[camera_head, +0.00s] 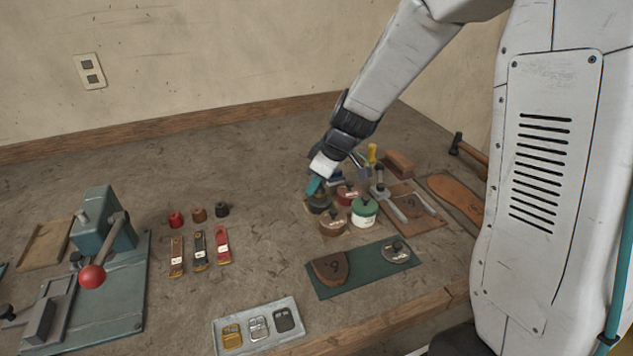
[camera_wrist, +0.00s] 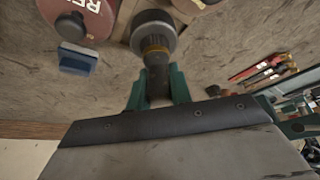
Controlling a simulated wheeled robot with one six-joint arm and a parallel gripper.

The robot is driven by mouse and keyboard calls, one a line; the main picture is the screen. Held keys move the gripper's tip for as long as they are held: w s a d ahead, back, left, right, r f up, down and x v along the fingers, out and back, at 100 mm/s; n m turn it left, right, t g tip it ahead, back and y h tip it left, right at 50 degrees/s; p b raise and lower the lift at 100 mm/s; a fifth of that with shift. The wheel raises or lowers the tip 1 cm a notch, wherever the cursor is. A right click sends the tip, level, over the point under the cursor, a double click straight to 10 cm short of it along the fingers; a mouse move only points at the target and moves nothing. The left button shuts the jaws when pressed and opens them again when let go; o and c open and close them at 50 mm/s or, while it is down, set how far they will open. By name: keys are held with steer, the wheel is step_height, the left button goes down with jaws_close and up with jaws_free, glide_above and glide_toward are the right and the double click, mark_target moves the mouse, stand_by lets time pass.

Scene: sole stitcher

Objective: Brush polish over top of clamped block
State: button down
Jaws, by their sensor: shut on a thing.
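My gripper (camera_head: 317,186), with teal fingers, is shut on a dark upright brush handle; the brush (camera_wrist: 156,68) has an orange-brown band near its lower end. The brush end is at a round dark tin (camera_head: 319,203), which also shows in the wrist view (camera_wrist: 148,20). I cannot tell whether the bristles touch it. A brown block (camera_head: 409,206) marked with a digit sits in a metal clamp (camera_head: 381,189) on a wooden board, right of my gripper. Another brown block (camera_head: 331,266) lies on a green mat.
A yellow-handled tool (camera_head: 372,154) is behind. A teal press (camera_head: 103,222) stands left; a buckle tray (camera_head: 260,325) lies in front.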

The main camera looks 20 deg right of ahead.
steer(key=shift+r, duration=3.45)
